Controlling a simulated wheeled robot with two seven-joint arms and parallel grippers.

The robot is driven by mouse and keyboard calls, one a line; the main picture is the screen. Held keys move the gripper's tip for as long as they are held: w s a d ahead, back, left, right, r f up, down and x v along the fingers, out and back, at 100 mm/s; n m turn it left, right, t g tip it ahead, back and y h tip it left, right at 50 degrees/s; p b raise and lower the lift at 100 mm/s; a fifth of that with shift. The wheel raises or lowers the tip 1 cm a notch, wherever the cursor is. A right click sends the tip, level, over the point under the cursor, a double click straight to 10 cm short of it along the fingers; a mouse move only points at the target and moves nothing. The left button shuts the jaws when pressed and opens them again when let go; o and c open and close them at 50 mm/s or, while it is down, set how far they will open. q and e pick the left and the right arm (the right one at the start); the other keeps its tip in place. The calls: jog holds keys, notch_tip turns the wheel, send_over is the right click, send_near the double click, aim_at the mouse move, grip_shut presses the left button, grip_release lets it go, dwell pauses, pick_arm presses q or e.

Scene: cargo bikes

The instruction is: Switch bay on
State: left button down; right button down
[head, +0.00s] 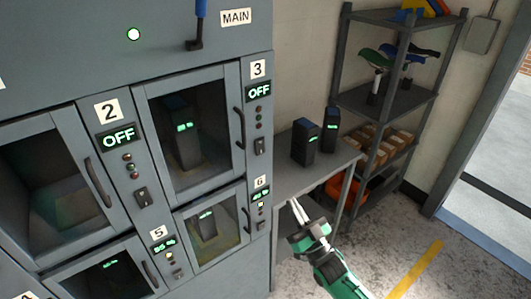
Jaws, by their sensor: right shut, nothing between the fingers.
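The grey cabinet (150,85) fills the left, with numbered, glass-doored bays. Bay 3 (195,130) has a shut door, a dark battery (181,138) with green lights inside, an OFF display (259,91) and a small switch (260,146). Bay 2 (45,175) also reads OFF, with its switch (142,196) beside the door. Bay 6 (212,222) holds a battery and is lit yellowish; its display text is too small to read. Bay 5 (110,278) is partly cut off. My right gripper (295,204) is shut and empty, apart from the cabinet, right of bay 6. My left gripper is out of view.
Two dark batteries (305,143) stand on a grey table (290,180) beside the cabinet. A shelf rack (390,95) holds saddles and boxes. Floor is clear at lower right.

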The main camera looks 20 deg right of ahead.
aim_at(261, 148)
notch_tip(261, 148, up, 3)
jog(key=shift+s+a+r+t+y, duration=0.1)
jog(key=shift+s+t+y, duration=0.05)
jog(key=shift+t+y, duration=0.2)
jog(key=shift+w+a+f+p+x, duration=0.1)
jog(key=shift+w+f+p+x, duration=0.25)
jog(key=shift+p+x, duration=1.25)
jog(key=shift+w+a+f+p+x, duration=0.2)
jog(key=shift+f+p+x, duration=0.3)
jog(key=shift+x, duration=2.15)
jog(key=shift+w+a+f+p+x, duration=0.1)
jog(key=shift+w+f+p+x, duration=0.25)
jog(key=shift+p+x, duration=1.25)
jog(key=shift+w+a+r+b, duration=0.1)
jog(key=shift+w+r+b, duration=0.25)
jog(key=shift+b, duration=0.25)
